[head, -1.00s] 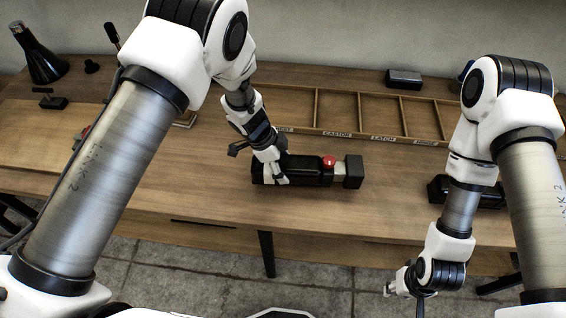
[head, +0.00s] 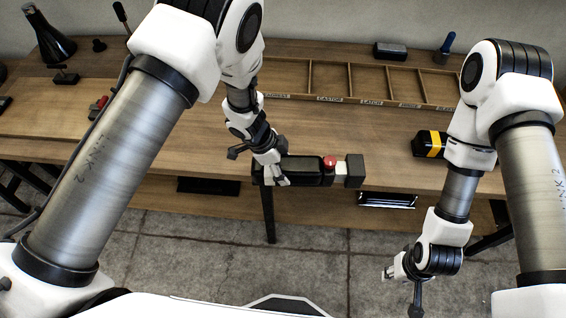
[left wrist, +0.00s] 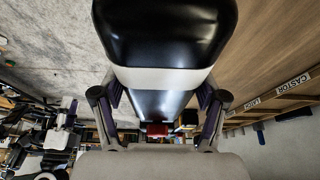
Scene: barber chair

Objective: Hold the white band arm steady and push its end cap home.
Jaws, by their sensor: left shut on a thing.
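The white band arm (head: 303,170) is a long black piece with a red knob (head: 330,163) on top. A pale band (head: 340,169) lies between its body and the black block-shaped end cap (head: 355,171) at its right end. My left gripper (head: 274,180) is shut on the left part of the body, over the table's front edge. In the left wrist view the black piece (left wrist: 165,35) with its white band (left wrist: 165,78) runs between the fingers of my left gripper (left wrist: 158,105). My right gripper (head: 389,273) is low in front of the table, apart from the piece; its jaws are too small to read.
A yellow-banded black piece (head: 431,144) lies on the table (head: 340,130) at right, partly behind my right arm. A labelled wooden tray (head: 330,98) stands behind. A dark box (head: 390,50) and a black lamp-like thing (head: 50,40) are at the back. The front floor is clear.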

